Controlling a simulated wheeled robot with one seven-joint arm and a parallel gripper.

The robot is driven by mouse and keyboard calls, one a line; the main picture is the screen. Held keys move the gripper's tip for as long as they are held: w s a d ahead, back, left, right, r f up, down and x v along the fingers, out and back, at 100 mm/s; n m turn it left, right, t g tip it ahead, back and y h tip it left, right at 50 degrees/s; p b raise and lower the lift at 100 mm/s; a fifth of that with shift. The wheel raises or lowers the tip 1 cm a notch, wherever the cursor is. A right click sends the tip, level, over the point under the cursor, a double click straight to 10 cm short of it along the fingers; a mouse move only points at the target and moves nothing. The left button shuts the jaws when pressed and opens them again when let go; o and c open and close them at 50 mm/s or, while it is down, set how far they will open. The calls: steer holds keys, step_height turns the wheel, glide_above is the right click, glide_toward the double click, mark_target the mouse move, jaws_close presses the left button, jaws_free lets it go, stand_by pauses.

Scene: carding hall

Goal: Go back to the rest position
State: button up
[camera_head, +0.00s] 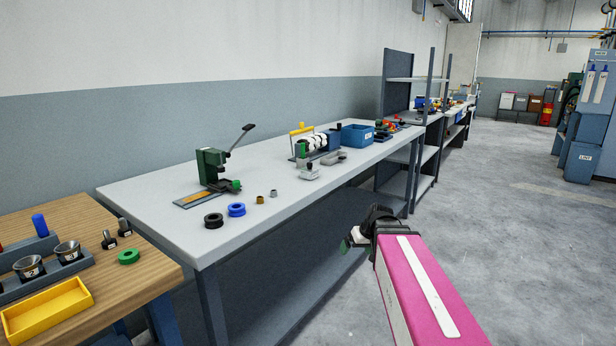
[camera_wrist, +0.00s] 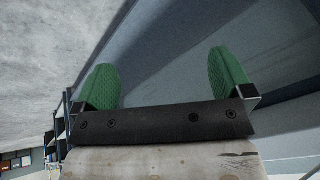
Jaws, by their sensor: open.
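My gripper (camera_wrist: 165,82) shows in the wrist view with its two green finger pads well apart and nothing between them. In the head view my gripper (camera_head: 347,243) is at the end of my pink arm, beside the front edge of the long grey workbench (camera_head: 150,205) and below its top. It is seen side-on there and partly hidden by the dark wrist parts. It holds nothing that I can see.
A green hand press (camera_head: 211,165), a black ring (camera_head: 213,220) and a blue ring (camera_head: 236,210) stand on the grey bench. A wooden table (camera_head: 150,268) with a yellow tray (camera_head: 45,312) is at left. Open floor (camera_head: 500,240) lies to the right.

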steer(key=s+d+f+m+g+h, duration=0.1)
steer(key=s+f+m+g+h, duration=0.2)
steer(key=s+f, duration=0.9)
steer(key=shift+d+f+h, duration=0.3)
steer(key=shift+d+f, duration=0.05)
steer(key=shift+f, duration=0.3)
